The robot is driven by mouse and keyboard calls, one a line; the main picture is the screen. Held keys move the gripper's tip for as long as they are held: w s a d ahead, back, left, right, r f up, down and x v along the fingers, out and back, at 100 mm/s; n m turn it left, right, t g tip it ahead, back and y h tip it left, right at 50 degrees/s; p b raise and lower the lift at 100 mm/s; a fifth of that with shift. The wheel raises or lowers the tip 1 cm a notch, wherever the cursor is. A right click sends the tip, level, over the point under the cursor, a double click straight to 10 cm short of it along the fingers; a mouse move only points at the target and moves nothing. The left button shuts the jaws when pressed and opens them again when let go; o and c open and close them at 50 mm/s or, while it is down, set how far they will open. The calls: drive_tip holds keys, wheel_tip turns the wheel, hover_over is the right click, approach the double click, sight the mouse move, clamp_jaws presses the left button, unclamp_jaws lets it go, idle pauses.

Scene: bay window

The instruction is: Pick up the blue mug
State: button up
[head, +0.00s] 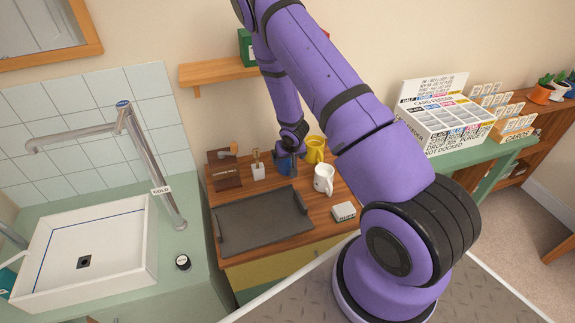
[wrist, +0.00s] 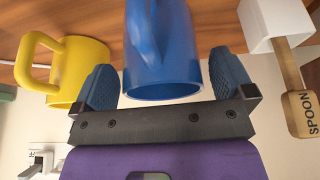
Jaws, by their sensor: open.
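The blue mug (wrist: 165,60) is large in the upper middle of the wrist view, which shows the scene upside down. Its handle faces the camera. My gripper (wrist: 167,75) is open, with one blue-grey finger on each side of the mug. Small gaps show between the fingers and the mug, the one on the left being very narrow. In the head view the blue mug (head: 286,165) stands on the wooden counter, partly hidden by my gripper (head: 289,150), which reaches down onto it from above.
A yellow mug (head: 315,149) and a white mug (head: 324,179) stand close to the right. A white holder (head: 258,172) with a wooden spoon (wrist: 300,105) is close to the left. A dark tray (head: 262,220) lies in front. A shelf (head: 222,72) is behind.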

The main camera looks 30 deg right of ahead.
drive_tip(key=shift+x, duration=0.9)
drive_tip(key=c, duration=0.9)
drive_tip(key=shift+r, duration=0.2)
